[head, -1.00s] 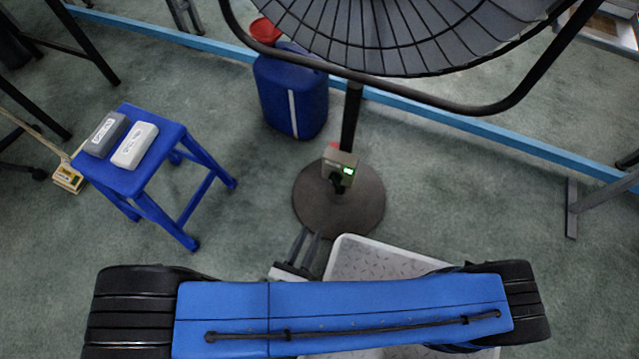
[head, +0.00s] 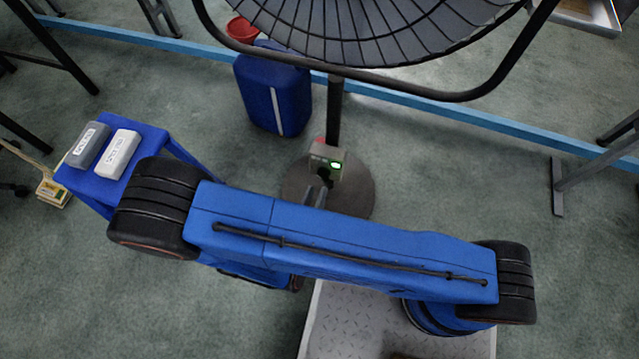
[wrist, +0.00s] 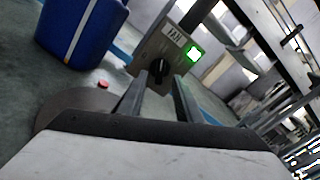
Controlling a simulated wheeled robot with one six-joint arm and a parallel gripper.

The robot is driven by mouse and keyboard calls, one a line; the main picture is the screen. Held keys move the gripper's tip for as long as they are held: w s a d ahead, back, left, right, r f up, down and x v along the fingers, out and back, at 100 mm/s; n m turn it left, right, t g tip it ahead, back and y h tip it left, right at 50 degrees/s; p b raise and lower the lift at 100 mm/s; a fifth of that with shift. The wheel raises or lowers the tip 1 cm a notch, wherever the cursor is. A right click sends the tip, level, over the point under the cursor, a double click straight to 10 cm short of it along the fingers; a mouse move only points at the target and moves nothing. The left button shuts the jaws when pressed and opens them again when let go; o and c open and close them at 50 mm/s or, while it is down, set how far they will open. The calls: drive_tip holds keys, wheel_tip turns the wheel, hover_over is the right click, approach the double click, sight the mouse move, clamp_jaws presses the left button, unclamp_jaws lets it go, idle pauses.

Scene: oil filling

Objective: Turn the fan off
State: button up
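The fan (head: 375,30) stands at the top of the head view on a dark pole with a round base (head: 355,195). Its control box (head: 322,158) is on the pole, with a lit green light. In the wrist view the box (wrist: 150,55) is labelled FAN and has a black rotary knob (wrist: 158,68) below the green light (wrist: 194,53). My gripper (wrist: 168,85) points at the knob, its two fingers apart on either side of it in the picture. I cannot tell whether they touch it. In the head view my blue arm hides most of the gripper.
A blue jerrycan (head: 272,95) stands behind the fan base, with a red funnel (head: 242,29) by it. A blue stool (head: 85,185) at left holds a grey box (head: 88,145) and a white box (head: 118,154). A blue floor rail (head: 440,110) runs behind.

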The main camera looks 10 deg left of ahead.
sight(322, 179)
drive_tip(key=shift+w+d, duration=0.2)
drive_tip(key=shift+w, duration=1.9)
clamp_jaws()
